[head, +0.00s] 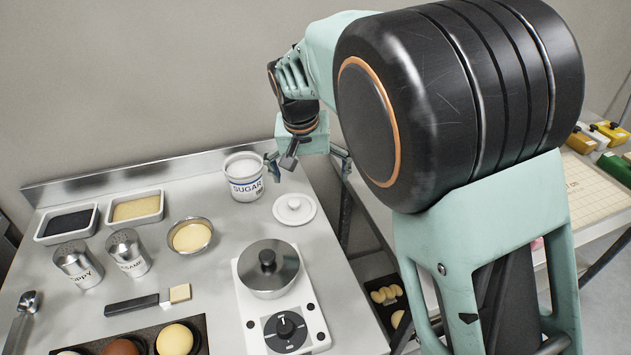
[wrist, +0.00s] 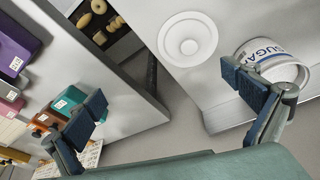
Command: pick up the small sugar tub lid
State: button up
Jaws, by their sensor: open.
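The small sugar tub lid (head: 294,209) is a round white disc with a central knob. It lies flat on the steel bench, right of and apart from the white sugar tub (head: 246,186), which stands upright and uncovered. In the wrist view the lid (wrist: 188,38) is at top centre, fully visible, with the sugar tub (wrist: 272,62) at right. My gripper (head: 307,162) is open and empty, above and behind the lid near the bench's back right corner. In the wrist view its spread fingertips (wrist: 165,88) are below the lid in the picture.
A scale with a steel lidded pan (head: 268,270) stands in front of the lid. A bowl (head: 190,236), two shakers (head: 127,253), trays (head: 137,207) and a brush (head: 150,300) lie to the left. The bench has an edge and a gap just right of the lid.

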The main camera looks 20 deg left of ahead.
send_near(294, 203)
jog(key=shift+g+y, duration=0.3)
jog(key=shift+y, duration=0.1)
jog(key=x, duration=0.2)
jog(key=d+x, duration=0.1)
jog(key=x, duration=0.1)
jog(key=shift+f, duration=0.25)
jog(key=shift+w+a+p+x, duration=0.15)
jog(key=shift+p+x, duration=0.25)
jog(key=shift+x, duration=1)
jog(key=shift+w+a+p+x, duration=0.1)
jog(key=shift+p+x, duration=0.25)
jog(key=shift+x, duration=1.05)
jog(key=shift+r, duration=0.1)
jog(key=shift+c, duration=0.3)
